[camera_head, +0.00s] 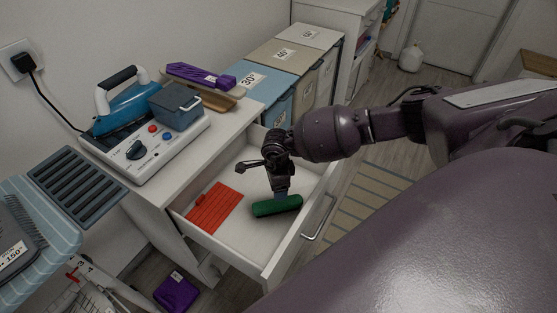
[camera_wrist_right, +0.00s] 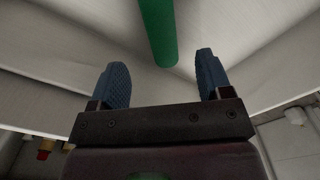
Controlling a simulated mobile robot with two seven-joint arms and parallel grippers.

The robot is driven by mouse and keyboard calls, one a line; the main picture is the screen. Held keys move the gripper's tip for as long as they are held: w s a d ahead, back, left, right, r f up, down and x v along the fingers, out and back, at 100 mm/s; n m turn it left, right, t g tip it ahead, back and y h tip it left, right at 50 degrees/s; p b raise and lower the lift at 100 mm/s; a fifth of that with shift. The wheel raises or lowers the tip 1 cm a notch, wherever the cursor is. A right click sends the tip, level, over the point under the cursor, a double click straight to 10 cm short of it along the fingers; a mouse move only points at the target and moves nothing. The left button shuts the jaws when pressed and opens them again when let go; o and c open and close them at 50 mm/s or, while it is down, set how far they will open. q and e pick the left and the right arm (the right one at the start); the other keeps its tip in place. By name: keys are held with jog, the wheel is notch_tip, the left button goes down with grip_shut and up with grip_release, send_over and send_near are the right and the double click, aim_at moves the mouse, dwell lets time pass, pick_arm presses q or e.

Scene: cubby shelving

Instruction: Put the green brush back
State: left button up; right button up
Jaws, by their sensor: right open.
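The green brush (camera_head: 277,206) lies in the open white drawer (camera_head: 236,238), toward its right side. My right gripper (camera_head: 281,194) points down into the drawer, right at the brush, and hides part of its upper edge. In the right wrist view my right gripper (camera_wrist_right: 160,72) is open with its two blue fingers apart. The green brush (camera_wrist_right: 158,30) shows there as a bar from the top edge, ending near the gap between the fingertips. I cannot tell whether the fingers touch it. My left gripper is not in view.
A red slatted item (camera_head: 214,207) lies left of the brush in the drawer. An iron station (camera_head: 148,130) and a purple brush (camera_head: 200,75) sit on the cabinet top. Labelled bins (camera_head: 262,82) stand behind. A purple item (camera_head: 176,292) lies on the floor.

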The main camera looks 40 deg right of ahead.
jog(key=shift+r, duration=0.9)
